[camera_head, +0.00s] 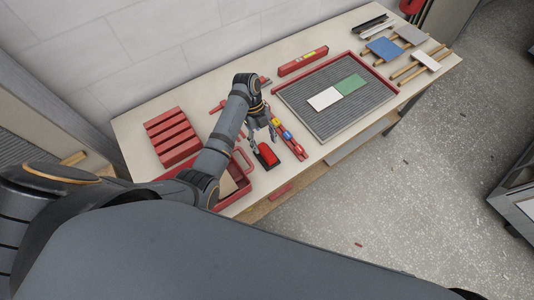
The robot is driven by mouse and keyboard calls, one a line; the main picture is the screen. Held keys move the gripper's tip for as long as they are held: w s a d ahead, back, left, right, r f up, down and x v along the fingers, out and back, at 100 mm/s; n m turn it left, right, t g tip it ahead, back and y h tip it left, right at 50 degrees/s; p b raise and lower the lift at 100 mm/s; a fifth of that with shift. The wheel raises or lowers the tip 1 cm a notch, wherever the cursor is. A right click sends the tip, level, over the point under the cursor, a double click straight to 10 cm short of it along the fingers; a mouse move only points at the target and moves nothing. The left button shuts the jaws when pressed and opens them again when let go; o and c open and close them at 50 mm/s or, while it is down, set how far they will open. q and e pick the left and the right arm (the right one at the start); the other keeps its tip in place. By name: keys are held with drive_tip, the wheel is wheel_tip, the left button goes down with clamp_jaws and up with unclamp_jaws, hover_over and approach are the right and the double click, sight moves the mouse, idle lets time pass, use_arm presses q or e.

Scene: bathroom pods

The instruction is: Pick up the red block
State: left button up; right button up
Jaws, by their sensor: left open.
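A small red block (267,155) with a dark edge lies near the front of the workbench, just right of the red tray. My left gripper (262,141) is open and points down, its fingertips close above and behind the block. I cannot tell whether a fingertip touches it. The block's top shows clearly. My right gripper is not in view.
A red-rimmed tray (238,189) lies partly behind my left arm. Several red bars (172,137) sit at the bench's left. A red spirit level (302,61) and a ribbed grey board (345,118) with white and green tiles lie to the right. A wall runs behind.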

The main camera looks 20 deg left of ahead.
sight(266, 151)
use_arm(q)
drive_tip(key=shift+p+x, duration=0.65)
drive_tip(key=shift+x, duration=0.2)
drive_tip(key=x, duration=0.2)
drive_tip(key=shift+s+f, duration=0.2)
drive_tip(key=shift+f, duration=0.15)
drive_tip(key=shift+d+f, duration=0.1)
drive_tip(key=shift+f, duration=0.25)
clamp_jaws()
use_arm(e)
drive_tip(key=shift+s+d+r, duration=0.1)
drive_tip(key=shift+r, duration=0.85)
use_arm(q)
drive_tip(key=shift+r, duration=0.1)
